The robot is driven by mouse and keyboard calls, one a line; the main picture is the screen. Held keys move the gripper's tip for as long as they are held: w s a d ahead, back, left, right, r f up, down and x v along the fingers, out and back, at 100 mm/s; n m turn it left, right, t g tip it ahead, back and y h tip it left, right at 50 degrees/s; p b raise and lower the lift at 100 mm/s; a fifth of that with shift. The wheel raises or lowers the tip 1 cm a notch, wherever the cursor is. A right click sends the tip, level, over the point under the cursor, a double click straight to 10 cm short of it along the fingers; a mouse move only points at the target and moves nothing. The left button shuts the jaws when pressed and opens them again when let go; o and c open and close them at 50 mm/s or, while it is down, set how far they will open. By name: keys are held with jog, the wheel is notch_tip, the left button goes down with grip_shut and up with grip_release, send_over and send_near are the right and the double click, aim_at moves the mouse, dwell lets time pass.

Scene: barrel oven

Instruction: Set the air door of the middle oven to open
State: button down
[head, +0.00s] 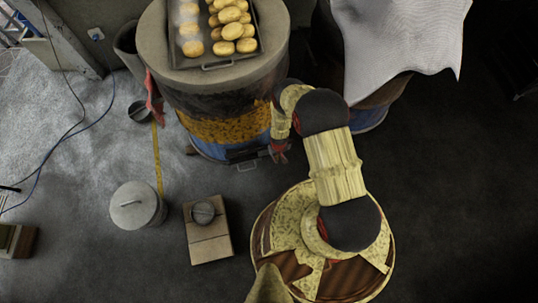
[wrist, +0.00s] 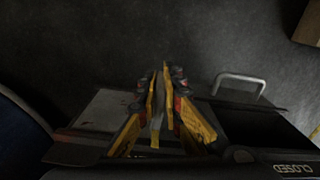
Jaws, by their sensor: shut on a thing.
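The middle oven (head: 228,80) is a barrel with a tray of buns on its lid. At its foot is a dark air door assembly (head: 243,157), seen closer in the wrist view (wrist: 262,128), where the word CLOSED shows at the lower right. My gripper (head: 279,153) is at the right end of this assembly. In the wrist view my gripper's yellow fingers (wrist: 161,85) are shut on a thin grey upright tab (wrist: 157,122), which appears to be the air door's handle. The fingers hide part of the tab, and its foot is hard to make out.
A metal loop handle (wrist: 240,82) sticks out to the right of my fingers. A cloth-covered barrel (head: 372,116) stands to the right. A lidded pot (head: 137,206) and a cardboard box (head: 209,246) stand on the floor in front. The floor between box and oven is clear.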

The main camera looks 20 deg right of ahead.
jog(key=shift+d, duration=0.3)
jog(key=c, duration=1.9)
grip_release()
jog(key=shift+d, duration=0.1)
jog(key=shift+r, duration=6)
